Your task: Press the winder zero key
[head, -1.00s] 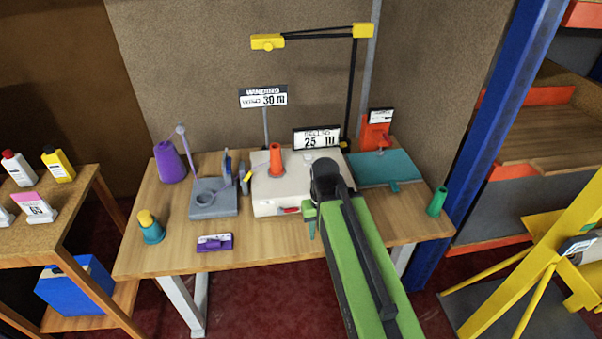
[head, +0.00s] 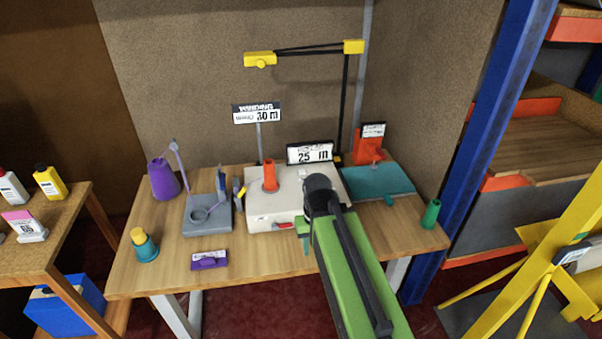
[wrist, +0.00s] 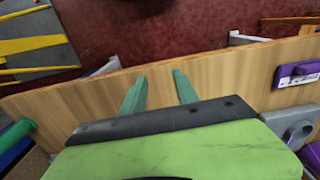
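A white machine (head: 258,215) stands mid-table with an orange cone on top and a red piece on its front. The display (head: 310,153) behind it reads 25 m. A grey device (head: 205,222) with a ring and a thin upright arm stands to its left. I cannot tell which part is the zero key; my arm covers part of the white machine. My gripper (wrist: 160,78) is open and empty, its two green fingers apart above the wood near the front edge. In the head view only a green finger shows, in front of the white machine.
A sign reading 30 m (head: 257,113) stands behind. A purple cone (head: 163,178), a teal pot with a yellow top (head: 144,246) and a purple labelled block (head: 209,260) are at left. A teal plate (head: 375,182) and a green cylinder (head: 431,213) are at right.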

